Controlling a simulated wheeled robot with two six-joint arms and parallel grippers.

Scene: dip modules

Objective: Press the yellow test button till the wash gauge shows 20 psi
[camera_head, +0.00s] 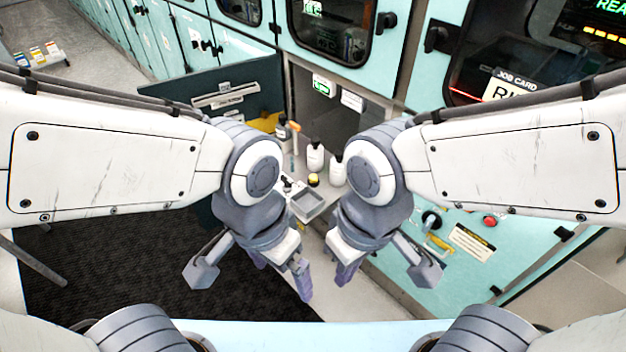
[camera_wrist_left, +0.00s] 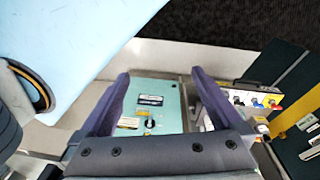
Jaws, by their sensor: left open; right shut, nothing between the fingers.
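A small round yellow top (camera_head: 313,180) on a dark body stands between my two wrists in the head view. I cannot tell if it is the test button. I cannot make out the wash gauge or any psi reading in either view. My left gripper (camera_head: 300,277) hangs low in the middle of the head view, below the yellow top in the picture. In the left wrist view its two fingers (camera_wrist_left: 160,88) are spread and empty above a teal panel (camera_wrist_left: 157,118). My right gripper (camera_head: 345,272) is shut and empty, just right of the left one.
White bottles (camera_head: 315,156) and a grey tray (camera_head: 307,204) are close beyond my wrists. A dark mat (camera_head: 120,270) covers the floor at left.

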